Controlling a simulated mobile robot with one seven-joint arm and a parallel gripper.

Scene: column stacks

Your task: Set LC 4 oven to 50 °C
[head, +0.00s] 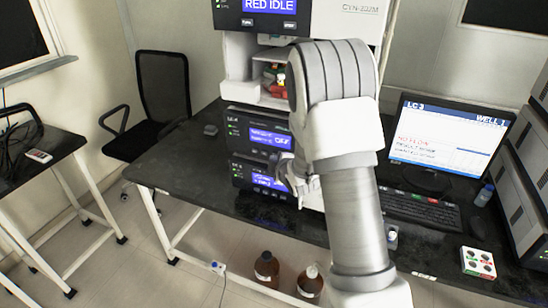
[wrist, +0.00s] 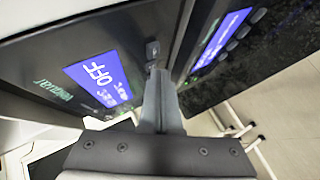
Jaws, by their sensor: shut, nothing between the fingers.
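The dark oven unit (head: 232,133) in the column stack carries a label that looks like LC 4. My gripper (head: 284,170) is in front of the stack's lower right part. In the wrist view my gripper (wrist: 157,78) is shut and empty, its tips close to a small dark button (wrist: 152,50) beside the display. Whether they touch it I cannot tell.
Below is another dark unit (head: 240,178) with a blue display. Above is a white module (head: 238,62) with an open bay, under a RED IDLE screen. A monitor (head: 445,140) labelled LC 3, keyboard (head: 425,211) and button box (head: 478,262) are at right. Brown bottles (head: 266,268) stand below.

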